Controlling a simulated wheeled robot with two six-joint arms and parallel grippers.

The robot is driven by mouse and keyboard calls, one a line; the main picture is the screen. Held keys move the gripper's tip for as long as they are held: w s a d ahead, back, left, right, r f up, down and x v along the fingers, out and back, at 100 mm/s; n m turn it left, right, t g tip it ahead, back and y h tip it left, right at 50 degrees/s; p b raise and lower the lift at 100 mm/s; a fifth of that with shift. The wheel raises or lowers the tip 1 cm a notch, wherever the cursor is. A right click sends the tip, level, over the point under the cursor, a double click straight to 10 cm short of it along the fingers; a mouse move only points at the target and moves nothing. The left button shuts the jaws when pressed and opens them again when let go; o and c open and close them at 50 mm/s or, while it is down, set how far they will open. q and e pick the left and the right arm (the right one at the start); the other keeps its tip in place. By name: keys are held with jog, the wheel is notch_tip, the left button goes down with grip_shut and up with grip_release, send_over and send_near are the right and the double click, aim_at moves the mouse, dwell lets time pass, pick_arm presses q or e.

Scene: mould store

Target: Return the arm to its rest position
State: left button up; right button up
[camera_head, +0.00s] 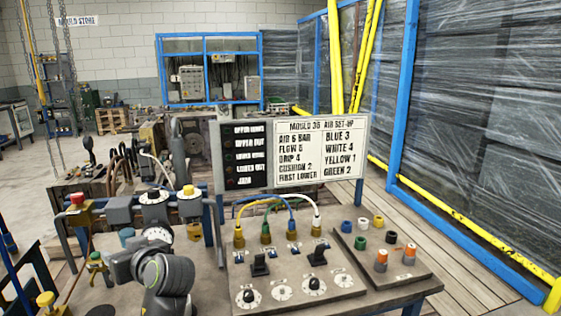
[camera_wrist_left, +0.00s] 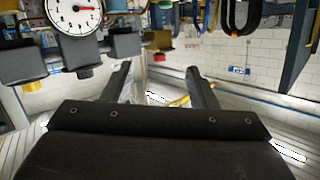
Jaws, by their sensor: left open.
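My left arm (camera_head: 168,274) comes up from the bottom of the head view, left of centre, in front of the valve row. Its fingers are hard to make out there. In the left wrist view my left gripper (camera_wrist_left: 157,74) has its two dark fingers spread well apart, with nothing between them. It is apart from the fittings that show behind and above it. My right gripper is not in either view.
A round gauge (camera_head: 158,234) stands close to my left arm; a gauge also shows in the wrist view (camera_wrist_left: 73,14). A panel with hoses and switches (camera_head: 285,290) and a tray of fittings (camera_head: 412,262) lie to the right. A sign board (camera_head: 322,150) stands behind.

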pick_arm(q)
jog(key=s+a+f+m+g+h, duration=0.1)
jog(key=s+f+h, duration=0.15)
jog(key=f, duration=0.35)
jog(key=s+a+f+m+h, duration=0.1)
jog(key=s+f+m, duration=0.1)
jog(key=s+f, duration=0.35)
jog(key=s+d+f+m+g+h, duration=0.1)
jog(key=s+f+m+h, duration=0.1)
jog(key=s+f, duration=0.5)
jog(key=s+d+f+m+g+h, duration=0.15)
jog(key=s+f, duration=0.25)
jog(key=s, duration=0.7)
jog(key=s+d+f+m+g+h, duration=0.25)
jog(key=s+f, duration=0.25)
jog(key=s, duration=0.5)
notch_tip(320, 180, down, 26)
jog(key=a+h+b, duration=0.1)
jog(key=a+b, duration=0.1)
jog(key=s+d+f+g+b, duration=0.1)
jog(key=s+f, duration=1.4)
jog(key=f, duration=0.3)
jog(key=shift+s+d+n+g+h, duration=0.15)
jog(key=shift+d+n+g+h, duration=0.05)
jog(key=shift+n+g+h, duration=0.2)
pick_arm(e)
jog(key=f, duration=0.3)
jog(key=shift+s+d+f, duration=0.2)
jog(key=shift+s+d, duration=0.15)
